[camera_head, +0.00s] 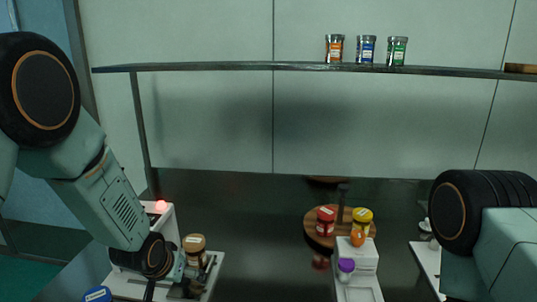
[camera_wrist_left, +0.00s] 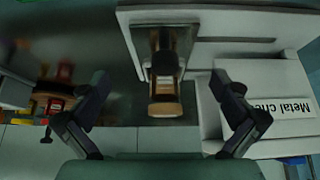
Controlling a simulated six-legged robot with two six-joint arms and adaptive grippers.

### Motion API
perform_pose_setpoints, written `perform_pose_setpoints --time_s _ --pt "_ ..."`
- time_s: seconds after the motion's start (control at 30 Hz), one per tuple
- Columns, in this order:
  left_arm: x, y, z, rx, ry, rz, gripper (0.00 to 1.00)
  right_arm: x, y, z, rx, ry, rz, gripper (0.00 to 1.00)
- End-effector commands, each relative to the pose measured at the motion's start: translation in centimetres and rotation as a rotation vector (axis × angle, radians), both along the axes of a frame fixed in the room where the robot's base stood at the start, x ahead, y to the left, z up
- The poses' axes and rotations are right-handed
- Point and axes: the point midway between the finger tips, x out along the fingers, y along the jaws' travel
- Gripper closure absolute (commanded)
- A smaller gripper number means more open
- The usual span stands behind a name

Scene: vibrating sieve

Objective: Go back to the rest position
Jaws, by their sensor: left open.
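My left gripper (camera_head: 172,286) is low at the left in the head view. The left wrist view shows its two fingers spread wide, with the left gripper (camera_wrist_left: 160,85) open and empty. A brown jar with a tan lid (camera_head: 194,243) stands at the white machine, just right of the gripper. In the left wrist view the jar (camera_wrist_left: 165,108) lies between the finger lines but apart from both fingers. My right arm shows at the right edge of the head view; its gripper is out of the picture.
The white machine (camera_head: 168,222) has a red light; its label reads "Metal che" in the wrist view. A round wooden board (camera_head: 313,235) carries red and yellow-lidded jars. A purple-lidded jar (camera_head: 346,267) is by a white box (camera_head: 357,254). Three jars stand on the shelf (camera_head: 230,66).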

Motion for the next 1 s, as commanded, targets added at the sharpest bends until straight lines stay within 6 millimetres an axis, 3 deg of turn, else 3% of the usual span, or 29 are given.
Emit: perform_pose_setpoints --time_s 0.1,0.4,0.83,1.0 --pt "0.7 -0.1 -1.7 0.001 0.002 -0.002 0.00 0.0 0.0 -1.3 0.000 0.000 0.000 0.60" --pt "2.2 -0.2 -3.8 0.001 0.001 -0.001 0.00 0.0 0.0 -2.7 0.000 0.000 0.000 0.60" --pt "2.5 -0.2 -4.0 0.001 0.001 -0.001 0.00 0.0 0.0 -2.8 0.000 0.000 0.000 0.60" --pt "2.0 -0.2 -3.1 0.000 0.001 0.001 0.00 0.0 0.0 -2.2 0.000 0.000 0.000 0.60"
